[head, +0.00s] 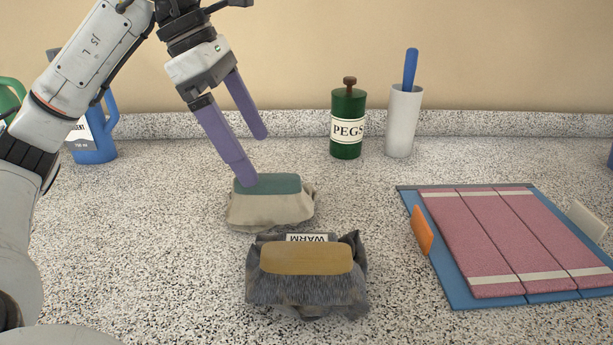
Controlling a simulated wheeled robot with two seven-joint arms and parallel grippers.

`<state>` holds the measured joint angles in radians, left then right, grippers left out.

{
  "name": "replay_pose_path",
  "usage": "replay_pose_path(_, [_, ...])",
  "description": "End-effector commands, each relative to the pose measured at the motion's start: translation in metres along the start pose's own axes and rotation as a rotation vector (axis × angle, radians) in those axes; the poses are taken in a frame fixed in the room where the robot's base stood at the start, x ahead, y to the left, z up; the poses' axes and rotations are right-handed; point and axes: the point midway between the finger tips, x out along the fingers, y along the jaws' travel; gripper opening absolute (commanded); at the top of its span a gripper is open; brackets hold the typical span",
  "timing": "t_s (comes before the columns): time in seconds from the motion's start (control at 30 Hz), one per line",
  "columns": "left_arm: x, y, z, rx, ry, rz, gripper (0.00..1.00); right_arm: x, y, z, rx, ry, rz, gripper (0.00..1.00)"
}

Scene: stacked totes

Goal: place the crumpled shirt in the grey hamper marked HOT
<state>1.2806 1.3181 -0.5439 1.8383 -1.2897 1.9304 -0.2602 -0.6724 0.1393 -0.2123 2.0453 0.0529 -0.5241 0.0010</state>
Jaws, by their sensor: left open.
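My left gripper (254,158) is open and empty, its purple fingers pointing down at the left of centre. Its nearer fingertip overlaps the teal top of a beige cloth bundle (268,212); I cannot tell whether they touch. In front of that bundle sits a rumpled dark grey cloth bundle (305,289) with a flat ochre piece on top. A white label (307,238) at its back edge reads WARM, upside down. I cannot tell which of these is the shirt or a hamper. No label reading HOT shows. My right gripper is out of view.
At right a blue board (446,268) bears a pink striped folded cloth (505,235), with an orange tab (421,231) at its left edge. A green PEGS jar (347,125) and a white cup (402,122) stand behind. A blue jug (95,140) is at left.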

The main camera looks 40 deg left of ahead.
Motion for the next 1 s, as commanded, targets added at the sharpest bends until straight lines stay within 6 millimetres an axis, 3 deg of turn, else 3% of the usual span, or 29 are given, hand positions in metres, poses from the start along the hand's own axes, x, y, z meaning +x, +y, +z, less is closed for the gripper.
replay_pose_path(0.1, [0.015,0.000,-0.001,0.000,0.003,-0.001,1.00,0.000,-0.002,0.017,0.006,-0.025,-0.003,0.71])
replay_pose_path(0.3, [0.044,-0.001,-0.001,0.000,0.003,-0.001,1.00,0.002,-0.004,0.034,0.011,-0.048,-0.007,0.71])
replay_pose_path(0.47, [0.055,-0.001,0.000,0.000,0.001,-0.001,1.00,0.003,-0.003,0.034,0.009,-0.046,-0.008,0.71])
replay_pose_path(0.8, [0.100,-0.004,0.001,0.000,0.002,-0.002,1.00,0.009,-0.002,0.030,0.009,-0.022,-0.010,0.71])
replay_pose_path(1.0, [0.103,-0.004,0.002,0.000,0.000,-0.001,1.00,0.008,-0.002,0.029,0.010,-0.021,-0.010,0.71])
